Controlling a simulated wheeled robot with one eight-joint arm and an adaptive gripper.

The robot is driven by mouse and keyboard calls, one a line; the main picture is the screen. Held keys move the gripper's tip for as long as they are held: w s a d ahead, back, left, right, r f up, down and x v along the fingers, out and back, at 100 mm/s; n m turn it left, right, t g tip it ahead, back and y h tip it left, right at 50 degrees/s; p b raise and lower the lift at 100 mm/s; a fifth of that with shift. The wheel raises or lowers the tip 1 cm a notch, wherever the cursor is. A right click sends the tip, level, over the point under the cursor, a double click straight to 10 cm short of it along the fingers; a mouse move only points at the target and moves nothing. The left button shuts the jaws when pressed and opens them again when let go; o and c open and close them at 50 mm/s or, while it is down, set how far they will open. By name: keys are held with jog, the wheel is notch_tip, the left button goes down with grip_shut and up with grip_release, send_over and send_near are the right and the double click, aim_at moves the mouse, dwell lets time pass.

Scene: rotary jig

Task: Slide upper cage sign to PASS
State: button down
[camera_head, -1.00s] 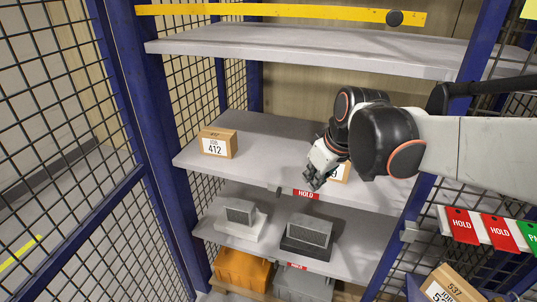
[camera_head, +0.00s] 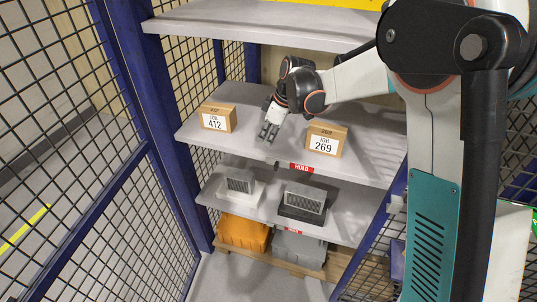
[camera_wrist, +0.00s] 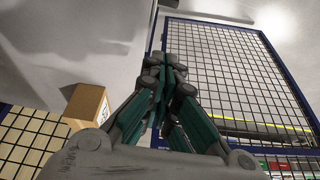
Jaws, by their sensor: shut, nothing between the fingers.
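The upper cage sign (camera_head: 301,168) is a small red plate reading HOLD on the front edge of the middle shelf. A small dark piece (camera_head: 277,165) sits just left of it. No PASS face shows on this sign. My gripper (camera_head: 268,135) is over the shelf, behind and left of the sign, pointing down and apart from it. It is shut and empty. In the wrist view its fingers (camera_wrist: 167,68) are together, and the sign cannot be made out there.
Carton 412 (camera_head: 217,118) stands left of my gripper and carton 269 (camera_head: 326,138) right. Grey units (camera_head: 303,201) stand on the lower shelf (camera_head: 258,214), with orange (camera_head: 242,233) and grey bins below. Mesh panels (camera_head: 80,150) and blue posts border the left.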

aim_at(269, 159)
jog(key=shift+a+f, duration=0.1)
dwell(0.3)
jog(key=b+x, duration=0.1)
jog(key=x, duration=0.9)
jog(key=shift+f+b, duration=0.2)
jog(key=shift+b, duration=0.1)
jog(key=d, duration=0.2)
jog(key=s+d, duration=0.1)
jog(key=shift+s+d+r, duration=0.1)
jog(key=shift+d+r, duration=0.05)
jog(key=shift+r, duration=0.1)
jog(key=shift+d, duration=0.2)
jog(key=shift+s+d, duration=0.1)
jog(key=s+d, duration=0.1)
jog(key=d, duration=0.1)
jog(key=s+d+b, duration=0.1)
jog(key=d, duration=0.2)
jog(key=s+d, duration=0.1)
jog(key=d, duration=0.2)
jog(key=shift+d+f, duration=0.1)
jog(key=shift+d, duration=0.05)
